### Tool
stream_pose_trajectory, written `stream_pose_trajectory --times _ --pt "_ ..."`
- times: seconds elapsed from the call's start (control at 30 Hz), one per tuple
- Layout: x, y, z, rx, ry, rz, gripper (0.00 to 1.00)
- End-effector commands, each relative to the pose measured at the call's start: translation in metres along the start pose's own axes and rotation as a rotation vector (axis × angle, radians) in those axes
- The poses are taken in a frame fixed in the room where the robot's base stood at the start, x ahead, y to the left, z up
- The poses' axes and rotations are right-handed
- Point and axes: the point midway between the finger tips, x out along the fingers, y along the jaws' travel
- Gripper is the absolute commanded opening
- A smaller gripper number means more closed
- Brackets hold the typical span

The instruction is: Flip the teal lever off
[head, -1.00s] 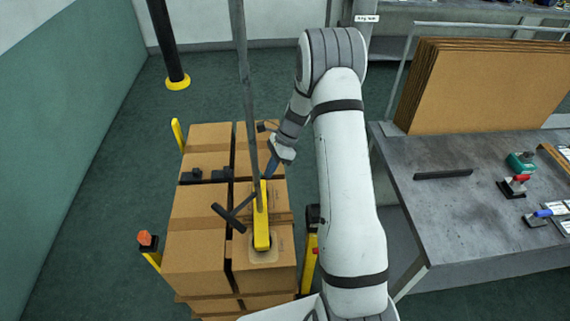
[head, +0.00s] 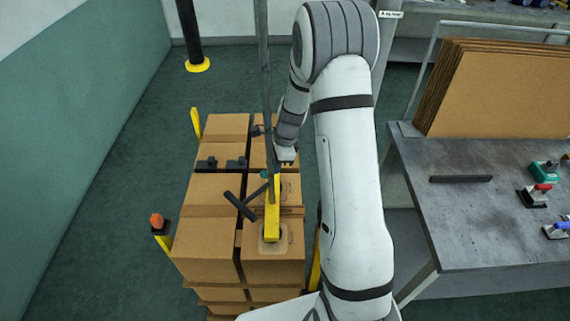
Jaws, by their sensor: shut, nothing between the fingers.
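A small teal spot (head: 264,174) shows at the upper end of the yellow bar, among dark rods (head: 240,205) above the cartons. It may be part of the teal lever; it is too small to tell its position. A teal-bodied device (head: 545,171) stands on the grey bench at the right; I cannot tell whether it has a lever. My gripper (head: 286,160) is shut and empty over the cartons, slightly right of and above the teal spot in the picture. I cannot tell whether they touch.
Stacked cartons (head: 205,222) fill the space below my arm. A yellow bar (head: 272,220) and grey pole (head: 265,90) stand close to my gripper. The bench (head: 465,225) carries red-handled (head: 541,187) and blue-handled (head: 558,227) devices. Green floor is clear at left.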

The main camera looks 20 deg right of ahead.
Motion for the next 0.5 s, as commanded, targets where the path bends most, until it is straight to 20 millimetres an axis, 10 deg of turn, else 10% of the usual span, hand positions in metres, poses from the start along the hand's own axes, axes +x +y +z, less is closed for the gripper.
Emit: stream_pose_trajectory --times 0.5 --pt "0.0009 0.0058 0.0037 0.010 0.014 -0.012 0.00"
